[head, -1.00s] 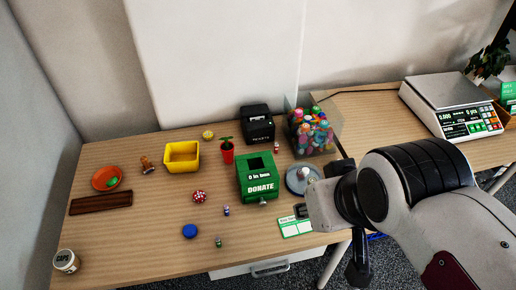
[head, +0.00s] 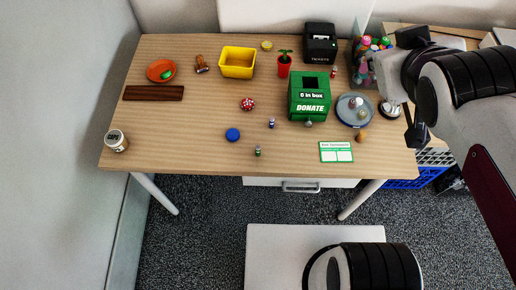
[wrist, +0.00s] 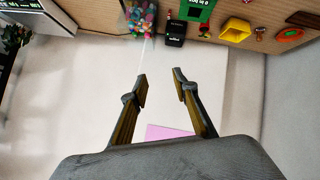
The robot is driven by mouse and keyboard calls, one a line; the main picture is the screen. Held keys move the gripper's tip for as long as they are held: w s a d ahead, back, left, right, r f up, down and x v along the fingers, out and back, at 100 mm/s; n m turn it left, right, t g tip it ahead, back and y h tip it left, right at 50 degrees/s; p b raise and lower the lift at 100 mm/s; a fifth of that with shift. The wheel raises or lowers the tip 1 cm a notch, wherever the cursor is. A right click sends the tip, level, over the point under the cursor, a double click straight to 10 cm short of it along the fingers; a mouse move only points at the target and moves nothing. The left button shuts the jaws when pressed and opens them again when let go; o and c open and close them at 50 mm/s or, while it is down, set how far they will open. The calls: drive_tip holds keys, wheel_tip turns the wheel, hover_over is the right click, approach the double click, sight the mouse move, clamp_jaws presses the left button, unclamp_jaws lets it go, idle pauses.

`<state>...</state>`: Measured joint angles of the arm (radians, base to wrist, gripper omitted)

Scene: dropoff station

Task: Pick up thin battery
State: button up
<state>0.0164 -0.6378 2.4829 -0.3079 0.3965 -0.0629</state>
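Several small battery-like cylinders stand apart on the wooden table (head: 200,110) in the head view. One is purple and white (head: 271,123), one is green (head: 258,151), and one is red and white (head: 333,72) by the black printer. They are too small to tell which is the thin battery. My gripper (wrist: 161,87) is open and empty in the wrist view, with a pale wall beyond its fingers. It is away from these cylinders, and my arm is at the right of the head view.
A yellow bin (head: 237,62), red-capped mushroom (head: 247,104), blue disc (head: 232,134) and caps jar (head: 116,141) are elsewhere. The front-left tabletop is mostly clear.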

drive_tip(key=w+a+r+n+t+y, duration=0.1)
drive_tip(key=w+a+n+t+y, duration=0.15)
drive_tip(key=w+n, duration=0.65)
drive_tip(key=w+a+f+y, duration=0.2)
drive_tip(key=w+a+f, duration=0.2)
drive_tip(key=w, duration=0.2)
drive_tip(key=n+g+y, duration=0.3)
drive_tip(key=g+y, duration=0.7)
approach(259, 147)
drive_tip(key=x, duration=0.2)
drive_tip(key=shift+a+f, duration=0.15)
drive_tip(key=shift+a, duration=0.05)
drive_tip(key=shift+x, duration=1.3)
drive_tip(key=shift+a, duration=0.1)
